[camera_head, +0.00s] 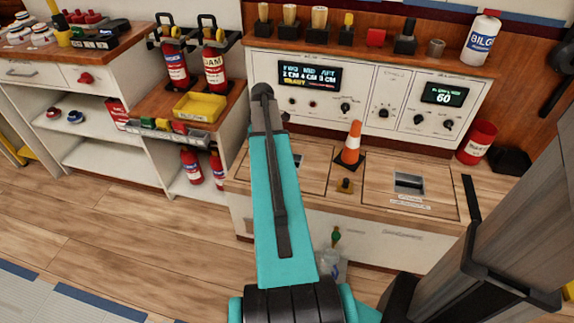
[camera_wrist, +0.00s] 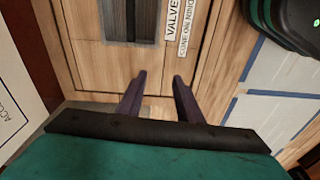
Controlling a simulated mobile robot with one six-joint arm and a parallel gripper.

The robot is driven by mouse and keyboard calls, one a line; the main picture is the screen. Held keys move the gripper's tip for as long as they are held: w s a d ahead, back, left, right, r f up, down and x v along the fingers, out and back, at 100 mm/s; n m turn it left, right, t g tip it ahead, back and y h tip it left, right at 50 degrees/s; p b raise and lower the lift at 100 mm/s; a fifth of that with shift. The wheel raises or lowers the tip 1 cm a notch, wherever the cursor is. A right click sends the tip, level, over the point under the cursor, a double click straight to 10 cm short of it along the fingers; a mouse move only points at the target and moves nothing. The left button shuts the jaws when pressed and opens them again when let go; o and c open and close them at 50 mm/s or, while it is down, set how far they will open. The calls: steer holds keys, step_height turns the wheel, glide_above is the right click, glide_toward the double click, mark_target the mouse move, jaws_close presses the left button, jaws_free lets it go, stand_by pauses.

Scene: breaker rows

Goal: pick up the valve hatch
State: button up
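The valve hatch (camera_wrist: 98,62) is a light wood panel in the wrist view. A dark recessed handle (camera_wrist: 131,22) is at the top, beside a white label starting "VALVE" (camera_wrist: 172,18). In the head view a wood hatch (camera_head: 385,180) with a recessed handle and an unreadable label lies right of the orange cone; it appears to be the same one. My gripper (camera_wrist: 160,78) is open and empty. Its two fingers stand apart over the near edge of the panel, short of the handle. Fingertip contact cannot be told. My gripper is hidden in the head view.
A control panel (camera_head: 370,98) rises behind. A second hatch (camera_head: 312,168) is partly behind my arm. The floor (camera_head: 130,235) is clear at left.

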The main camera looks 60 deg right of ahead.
steer(key=s+d+r, duration=0.3)
steer(key=s+d, duration=0.5)
steer(key=d, duration=0.1)
steer(key=shift+r+n, duration=0.3)
steer(key=shift+n, duration=0.1)
steer(key=shift+d+f, duration=0.1)
steer(key=shift+f, duration=0.05)
steer(key=shift+w+f+b, duration=0.25)
steer(key=shift+f+b, duration=0.15)
steer(key=shift+f, duration=1.7)
steer(key=shift+w+f+b, duration=0.2)
steer(key=shift+f+b, duration=0.15)
steer(key=shift+f, duration=1.7)
steer(key=shift+a+f, duration=0.1)
steer(key=shift+a, duration=0.1)
steer(key=shift+w+a+f+b, duration=0.1)
steer(key=shift+f+b, duration=0.25)
steer(key=shift+f, duration=0.9)
steer(key=shift+w+a+f+b, duration=0.1)
steer(key=shift+f+b, duration=0.25)
steer(key=shift+f, duration=0.9)
jaws_close()
steer(key=shift+r, duration=0.1)
